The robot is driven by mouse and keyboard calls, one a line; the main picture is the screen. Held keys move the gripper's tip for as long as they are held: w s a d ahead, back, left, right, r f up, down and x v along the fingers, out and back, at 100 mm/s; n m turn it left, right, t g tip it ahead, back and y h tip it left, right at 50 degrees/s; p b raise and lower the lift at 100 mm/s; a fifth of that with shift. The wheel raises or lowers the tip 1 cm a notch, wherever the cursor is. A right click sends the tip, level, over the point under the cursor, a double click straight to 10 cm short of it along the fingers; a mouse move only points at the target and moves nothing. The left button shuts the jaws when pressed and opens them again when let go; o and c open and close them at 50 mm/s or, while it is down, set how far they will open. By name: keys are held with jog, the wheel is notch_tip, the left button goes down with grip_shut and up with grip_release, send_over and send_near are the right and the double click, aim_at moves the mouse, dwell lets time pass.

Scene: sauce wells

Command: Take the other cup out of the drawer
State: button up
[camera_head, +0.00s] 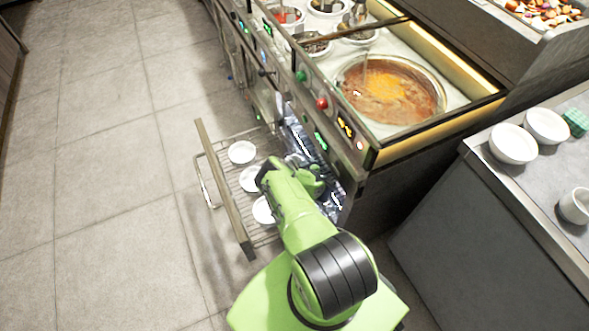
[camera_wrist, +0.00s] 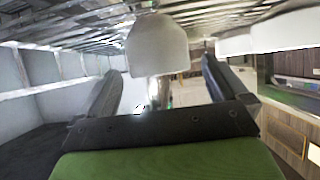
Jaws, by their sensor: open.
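The drawer (camera_head: 222,190) is pulled out low on the front of the cooking unit, with a wire rack as its floor. Several round white pieces stand in it in a row, among them a far one (camera_head: 241,152) and a near one (camera_head: 263,211); from above I cannot tell cups from bowls. My gripper (camera_head: 268,170) is low over the drawer, beside the middle piece (camera_head: 250,180). In the wrist view my gripper (camera_wrist: 160,68) is open, and a white cup (camera_wrist: 157,42) shows between and beyond its fingers. I cannot tell whether they touch it.
Other white pieces (camera_wrist: 285,30) show at the right in the wrist view. The counter (camera_head: 480,160) at right holds two white bowls (camera_head: 513,144), a green sponge (camera_head: 575,122) and a white cup (camera_head: 575,206). A sauce pot (camera_head: 390,90) is in the unit's top. The floor at left is clear.

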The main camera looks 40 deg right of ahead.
jog(key=shift+w+d+f, duration=0.15)
jog(key=shift+w+f, duration=0.15)
jog(key=shift+w, duration=0.25)
jog(key=c, duration=1.1)
jog(key=shift+r, duration=0.1)
jog(key=shift+c, duration=0.2)
